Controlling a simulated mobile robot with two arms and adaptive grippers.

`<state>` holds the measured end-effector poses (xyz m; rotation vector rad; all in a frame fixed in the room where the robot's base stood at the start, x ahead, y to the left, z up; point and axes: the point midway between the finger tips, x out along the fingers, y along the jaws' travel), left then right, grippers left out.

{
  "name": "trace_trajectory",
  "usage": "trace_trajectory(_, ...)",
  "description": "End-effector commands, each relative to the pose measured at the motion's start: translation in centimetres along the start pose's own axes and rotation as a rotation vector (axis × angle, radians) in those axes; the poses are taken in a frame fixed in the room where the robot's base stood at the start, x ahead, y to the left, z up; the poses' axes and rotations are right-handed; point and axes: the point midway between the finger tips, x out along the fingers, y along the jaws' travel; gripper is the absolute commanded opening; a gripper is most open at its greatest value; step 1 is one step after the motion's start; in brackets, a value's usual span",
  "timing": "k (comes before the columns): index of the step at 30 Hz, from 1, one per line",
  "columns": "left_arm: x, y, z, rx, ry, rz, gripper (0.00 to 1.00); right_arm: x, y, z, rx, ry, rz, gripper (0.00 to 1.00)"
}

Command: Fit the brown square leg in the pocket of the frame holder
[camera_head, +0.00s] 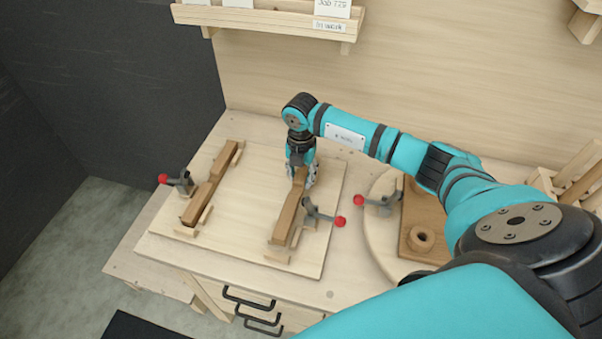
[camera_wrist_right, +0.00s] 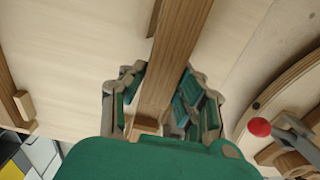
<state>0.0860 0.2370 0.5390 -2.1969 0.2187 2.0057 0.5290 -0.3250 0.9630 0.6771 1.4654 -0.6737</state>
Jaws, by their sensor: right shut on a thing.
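A brown square leg (camera_head: 287,217) lies along the right side of the pale frame holder board (camera_head: 245,195), among small wooden blocks. My right gripper (camera_head: 302,178) is shut on its far end, pointing down at the board. In the right wrist view the leg (camera_wrist_right: 180,50) runs between the two fingers of my right gripper (camera_wrist_right: 163,103). Whether the leg is fully seated in its pocket I cannot tell. A second brown leg (camera_head: 212,186) lies between blocks on the board's left side. My left gripper is not in view.
Red-tipped toggle clamps stand by the left leg (camera_head: 180,181), by the right leg (camera_head: 322,212) and on a round pale fixture (camera_head: 376,203). That fixture carries a brown plate with a ring (camera_head: 422,238). The board's middle is clear. A shelf (camera_head: 270,22) hangs behind.

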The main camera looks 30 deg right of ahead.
Motion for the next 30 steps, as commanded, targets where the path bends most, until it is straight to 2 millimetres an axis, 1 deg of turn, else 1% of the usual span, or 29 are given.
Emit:
trace_trajectory(3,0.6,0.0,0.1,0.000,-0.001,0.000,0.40,0.8,0.0,0.0,0.000,0.001,0.001,0.00)
trace_trajectory(18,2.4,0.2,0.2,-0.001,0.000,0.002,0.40,3.1,0.0,0.0,0.000,0.001,0.000,0.00)
trace_trajectory(30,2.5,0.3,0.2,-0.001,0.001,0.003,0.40,3.3,0.0,0.0,0.000,0.001,0.000,0.00)
